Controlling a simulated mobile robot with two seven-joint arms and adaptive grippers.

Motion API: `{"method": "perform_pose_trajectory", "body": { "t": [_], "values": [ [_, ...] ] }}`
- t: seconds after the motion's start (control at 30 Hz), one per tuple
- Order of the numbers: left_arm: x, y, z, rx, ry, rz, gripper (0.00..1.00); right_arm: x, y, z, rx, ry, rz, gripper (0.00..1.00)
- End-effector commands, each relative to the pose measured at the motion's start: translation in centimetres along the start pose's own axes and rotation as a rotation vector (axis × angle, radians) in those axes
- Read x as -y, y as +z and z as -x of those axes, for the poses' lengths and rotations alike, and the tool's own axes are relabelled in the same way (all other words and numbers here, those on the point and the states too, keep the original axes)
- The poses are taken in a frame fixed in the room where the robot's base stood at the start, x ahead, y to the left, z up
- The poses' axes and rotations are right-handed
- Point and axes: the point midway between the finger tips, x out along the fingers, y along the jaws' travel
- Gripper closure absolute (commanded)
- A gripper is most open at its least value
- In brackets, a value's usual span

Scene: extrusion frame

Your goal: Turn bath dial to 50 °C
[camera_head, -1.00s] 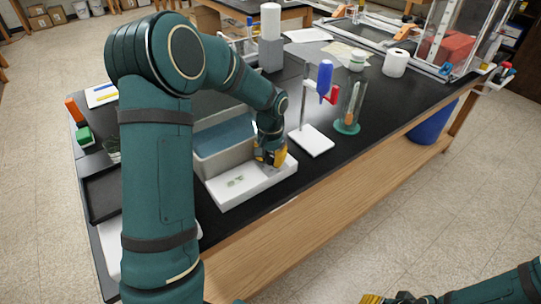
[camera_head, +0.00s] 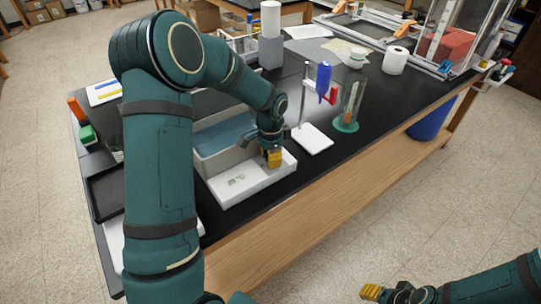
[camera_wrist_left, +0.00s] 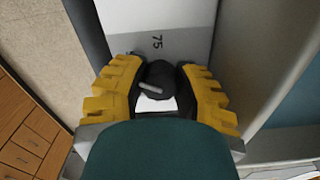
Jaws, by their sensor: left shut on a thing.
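The water bath (camera_head: 212,172) stands near the front edge of the black bench, with a blue-grey basin and a white front panel (camera_head: 228,188). My left gripper (camera_head: 273,158) is at the right end of that panel. In the left wrist view its yellow fingers (camera_wrist_left: 158,95) are shut around the black dial (camera_wrist_left: 157,72), which has a pale pointer line. The printed number 75 (camera_wrist_left: 157,42) shows beside the dial; other marks are hidden or unreadable. My right gripper (camera_head: 371,291) is away from the bench at the bottom; its jaw opening is unclear.
A white-based stand (camera_head: 313,138) with a blue item and a glass cylinder on a green base (camera_head: 346,123) stand right of the bath. A dark tray (camera_head: 112,190) lies left. The bench front edge is close to the bath.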

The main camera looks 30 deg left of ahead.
Motion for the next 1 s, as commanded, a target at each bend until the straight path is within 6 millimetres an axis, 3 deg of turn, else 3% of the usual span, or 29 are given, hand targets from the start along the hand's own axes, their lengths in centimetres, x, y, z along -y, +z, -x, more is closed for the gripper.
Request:
{"method": "perform_pose_trajectory", "body": {
  "t": [0.53,0.57,0.63,1.0],
  "values": [
    [0.02,-0.02,0.01,-0.001,-0.001,-0.025,1.0,0.03,-0.04,0.08,-0.001,0.0,0.0,0.53],
    [0.02,-0.02,0.01,-0.001,-0.001,-0.024,0.61,0.03,-0.04,0.08,-0.001,0.0,0.0,0.53],
    [0.02,-0.02,0.0,-0.001,-0.001,-0.024,0.37,0.03,-0.04,0.08,-0.001,0.0,0.0,0.53],
    [0.19,-0.03,0.63,-0.003,-0.005,-0.023,0.37,0.04,-0.03,0.09,-0.001,0.0,0.0,0.53]
  ]
}}
